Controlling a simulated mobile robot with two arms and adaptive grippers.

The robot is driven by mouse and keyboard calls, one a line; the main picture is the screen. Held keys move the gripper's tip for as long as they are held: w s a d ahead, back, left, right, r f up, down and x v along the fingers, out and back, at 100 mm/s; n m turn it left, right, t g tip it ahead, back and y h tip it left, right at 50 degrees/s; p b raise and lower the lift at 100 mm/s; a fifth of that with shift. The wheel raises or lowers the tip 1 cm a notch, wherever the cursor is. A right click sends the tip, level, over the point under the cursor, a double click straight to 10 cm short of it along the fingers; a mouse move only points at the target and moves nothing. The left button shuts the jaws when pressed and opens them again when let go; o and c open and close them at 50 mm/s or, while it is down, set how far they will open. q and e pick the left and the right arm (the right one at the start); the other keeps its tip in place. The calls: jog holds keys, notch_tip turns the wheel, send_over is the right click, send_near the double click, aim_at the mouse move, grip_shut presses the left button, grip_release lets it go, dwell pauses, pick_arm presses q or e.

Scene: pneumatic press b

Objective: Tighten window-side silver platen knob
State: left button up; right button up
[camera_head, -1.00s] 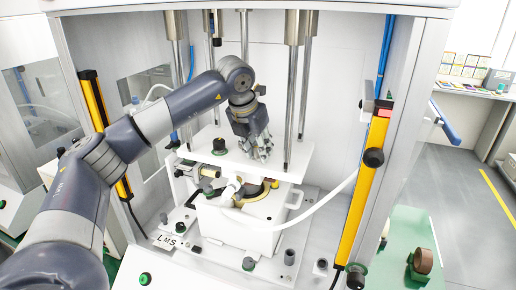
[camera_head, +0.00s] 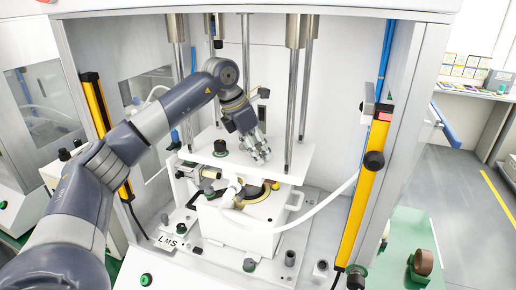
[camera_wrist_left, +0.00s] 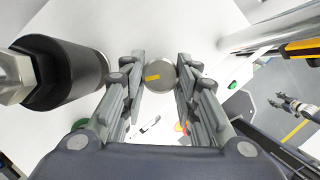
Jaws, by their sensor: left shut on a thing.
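The silver platen knob (camera_wrist_left: 160,76) is a round metal disc with a yellow mark, on the white platen (camera_head: 215,137). In the left wrist view it sits between the fingers of my left gripper (camera_wrist_left: 160,80), which is shut on it from both sides. In the head view my left gripper (camera_head: 258,156) reaches down to the right part of the platen, and its fingers hide the knob. A dark knob (camera_head: 220,147) stands on the platen to the left.
Steel columns (camera_head: 291,95) rise around the platen, close to my left wrist. A large dark cylinder (camera_wrist_left: 66,72) fills the left of the wrist view. A yellow light curtain post (camera_head: 362,190) stands at the right. A white hose (camera_head: 322,207) curves past the press front.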

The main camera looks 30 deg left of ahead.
pick_arm(q)
jog(key=m+p, duration=0.1)
jog(key=m, duration=0.1)
jog(key=m+g+h+p, duration=0.1)
jog(key=m+p, duration=0.1)
jog(key=m, duration=0.1)
jog(key=shift+w+a+r+g+h, duration=0.1)
jog(key=shift+w+r+g+h, duration=0.1)
jog(key=shift+g+h, duration=0.1)
jog(key=shift+w+f+m+g+p, duration=0.1)
jog(key=shift+m+g+p, duration=0.45)
jog(key=shift+m, duration=1.25)
jog(key=o, duration=1.1)
jog(key=shift+c, duration=0.2)
jog(key=shift+f, duration=0.1)
